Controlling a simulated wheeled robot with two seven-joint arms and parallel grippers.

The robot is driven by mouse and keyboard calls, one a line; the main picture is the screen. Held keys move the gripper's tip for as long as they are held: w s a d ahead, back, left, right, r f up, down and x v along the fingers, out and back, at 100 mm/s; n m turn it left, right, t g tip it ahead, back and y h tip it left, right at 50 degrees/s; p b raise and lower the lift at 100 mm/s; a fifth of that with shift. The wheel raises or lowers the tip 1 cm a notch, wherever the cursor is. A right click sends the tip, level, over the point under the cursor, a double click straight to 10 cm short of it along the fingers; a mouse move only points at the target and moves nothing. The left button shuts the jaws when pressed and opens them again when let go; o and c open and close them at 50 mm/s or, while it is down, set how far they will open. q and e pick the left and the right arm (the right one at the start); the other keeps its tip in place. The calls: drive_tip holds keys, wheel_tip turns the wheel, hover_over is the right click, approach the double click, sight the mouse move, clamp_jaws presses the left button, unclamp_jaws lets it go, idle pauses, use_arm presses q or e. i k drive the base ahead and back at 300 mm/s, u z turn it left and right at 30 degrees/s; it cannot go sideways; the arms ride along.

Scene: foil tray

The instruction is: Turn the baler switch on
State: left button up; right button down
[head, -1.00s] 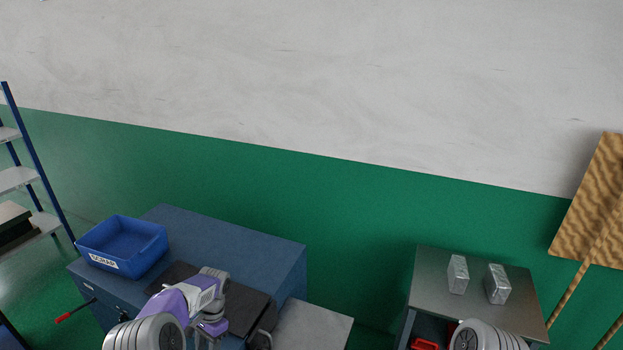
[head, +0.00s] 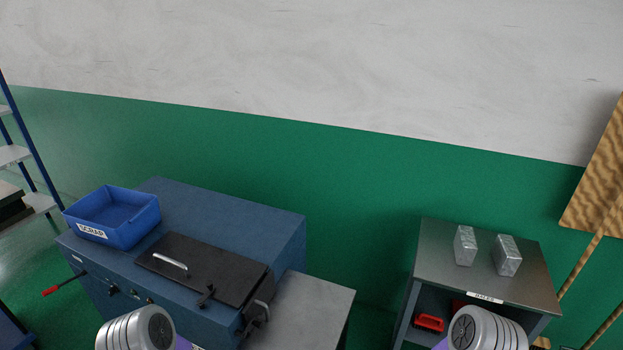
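The blue baler (head: 225,215) stands at the lower left against the green wall. Its black lid (head: 205,268) lies flat and shut on top, with a silver handle. Small dark controls (head: 112,289) show on its front face; which one is the switch, and its position, I cannot tell. A lever with a red grip (head: 51,291) sticks out at the front left. Rounded parts of my arms show at the bottom edge, the left one in front of the baler. Neither gripper is in view.
A blue SCRAP bin (head: 112,217) stands on the baler's left end. A grey side table (head: 310,305) adjoins its right. A metal stand (head: 485,265) carries two silver bales (head: 466,246), (head: 507,256), with a red object (head: 429,323) on its lower shelf. Shelving (head: 17,155) is at left.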

sight(113, 290)
drive_tip(key=u, duration=2.35)
drive_tip(key=i, duration=1.65)
drive_tip(key=z, duration=0.4)
drive_tip(key=i, duration=0.7)
drive_tip(key=z, duration=0.45)
